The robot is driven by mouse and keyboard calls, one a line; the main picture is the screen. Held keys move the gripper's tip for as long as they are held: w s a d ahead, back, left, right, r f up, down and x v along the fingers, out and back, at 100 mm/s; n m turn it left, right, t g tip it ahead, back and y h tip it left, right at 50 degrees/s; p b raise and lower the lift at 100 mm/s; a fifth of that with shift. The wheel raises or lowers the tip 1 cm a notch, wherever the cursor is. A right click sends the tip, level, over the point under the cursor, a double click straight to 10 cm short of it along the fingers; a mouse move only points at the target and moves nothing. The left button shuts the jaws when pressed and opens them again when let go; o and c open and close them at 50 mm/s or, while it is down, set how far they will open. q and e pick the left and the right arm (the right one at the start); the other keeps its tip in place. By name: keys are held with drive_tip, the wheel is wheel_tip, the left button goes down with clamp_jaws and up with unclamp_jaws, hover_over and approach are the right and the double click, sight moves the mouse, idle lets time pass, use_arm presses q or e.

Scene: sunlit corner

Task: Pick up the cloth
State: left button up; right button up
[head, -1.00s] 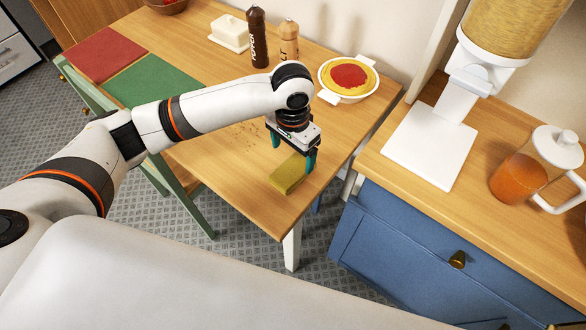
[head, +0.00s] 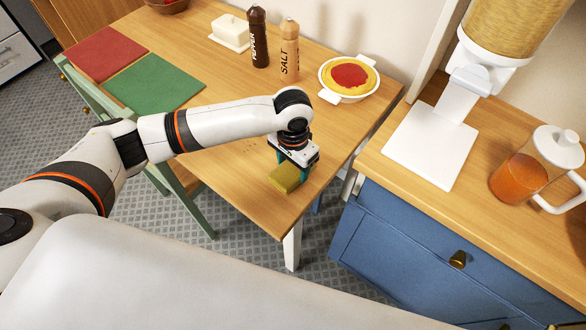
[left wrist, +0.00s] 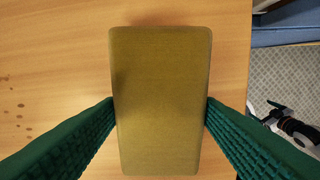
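The cloth (head: 284,179) is a mustard-yellow folded block near the front right corner of the wooden table. In the left wrist view the cloth (left wrist: 160,105) fills the middle, its long side running up the picture. My left gripper (head: 292,166) is down around it, pointing at the table. Its teal fingers (left wrist: 160,108) meet the cloth's two long edges, so it looks shut on the cloth. The cloth appears to be at table height; I cannot see a gap under it. The gripper hides the cloth's far part in the head view. My right gripper is not in view.
Dark crumbs (left wrist: 20,105) lie left of the cloth. A pie dish (head: 348,79), salt shaker (head: 289,52), pepper shaker (head: 258,38) and butter dish (head: 230,33) stand farther back. Green (head: 155,83) and red mats (head: 104,53) lie left. A blue cabinet (head: 415,245) stands right.

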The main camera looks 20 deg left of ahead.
sight(293, 168)
use_arm(q)
drive_tip(key=shift+r, duration=0.15)
wheel_tip(293, 168, up, 10)
drive_tip(key=shift+p, duration=0.3)
